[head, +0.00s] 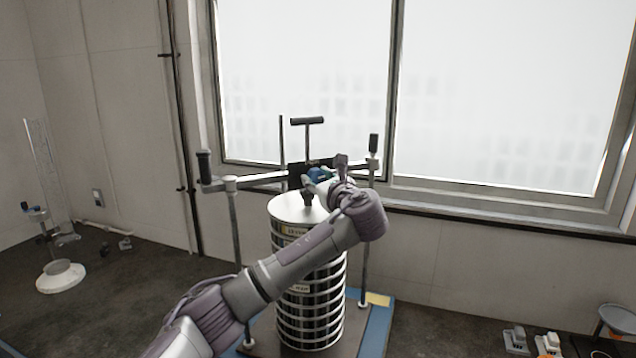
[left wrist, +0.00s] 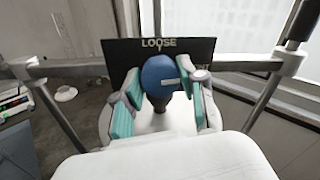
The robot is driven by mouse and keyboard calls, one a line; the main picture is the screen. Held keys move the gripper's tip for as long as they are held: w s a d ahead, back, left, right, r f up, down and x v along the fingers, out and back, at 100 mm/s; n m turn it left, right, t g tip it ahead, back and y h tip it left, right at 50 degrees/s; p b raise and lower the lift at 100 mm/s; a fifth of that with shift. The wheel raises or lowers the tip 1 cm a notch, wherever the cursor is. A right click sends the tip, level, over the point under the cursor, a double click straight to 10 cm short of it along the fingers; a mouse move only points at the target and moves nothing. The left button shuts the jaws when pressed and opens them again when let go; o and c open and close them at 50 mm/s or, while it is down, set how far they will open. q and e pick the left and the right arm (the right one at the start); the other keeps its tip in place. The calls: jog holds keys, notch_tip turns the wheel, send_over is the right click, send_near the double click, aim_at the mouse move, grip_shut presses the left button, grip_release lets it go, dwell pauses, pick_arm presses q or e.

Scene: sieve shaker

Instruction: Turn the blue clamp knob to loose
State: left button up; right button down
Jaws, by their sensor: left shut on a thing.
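The blue clamp knob (head: 319,174) sits above the lid of the sieve stack (head: 297,207). In the left wrist view the round knob (left wrist: 160,75) has a white mark that points to the right. A dark plate (left wrist: 122,52) behind it reads LOOSE at the top; a second word at the right is partly hidden by a finger. My left gripper (head: 322,182) is shut on the knob, its teal finger pads (left wrist: 160,100) on either side in the left wrist view. My right gripper is not in view.
Upright rods (head: 235,235) and a crossbar with black-gripped handles (head: 205,167) surround the stack. A T-handle (head: 307,122) rises behind the knob. A window stands behind. A clear cylinder on a white base (head: 60,277) is at far left, small items (head: 547,343) at lower right.

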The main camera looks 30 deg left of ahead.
pick_arm(q)
jog(key=n+b, duration=0.2)
jog(key=n, duration=0.1)
jog(key=n+b, duration=0.1)
jog(key=shift+f+b, duration=0.25)
jog(key=shift+b, duration=0.05)
jog(key=n+b, duration=0.3)
jog(key=n, duration=0.2)
jog(key=shift+b, duration=0.4)
jog(key=n+b, duration=0.3)
jog(key=n, duration=0.1)
jog(key=shift+n+y, duration=0.3)
jog(key=shift+n, duration=0.1)
jog(key=shift+r+n+b, duration=0.1)
jog(key=shift+n+b, duration=1)
jog(key=shift+n, duration=0.4)
jog(key=shift+n+g, duration=0.3)
jog(key=o, duration=1.1)
jog(key=shift+o, duration=0.2)
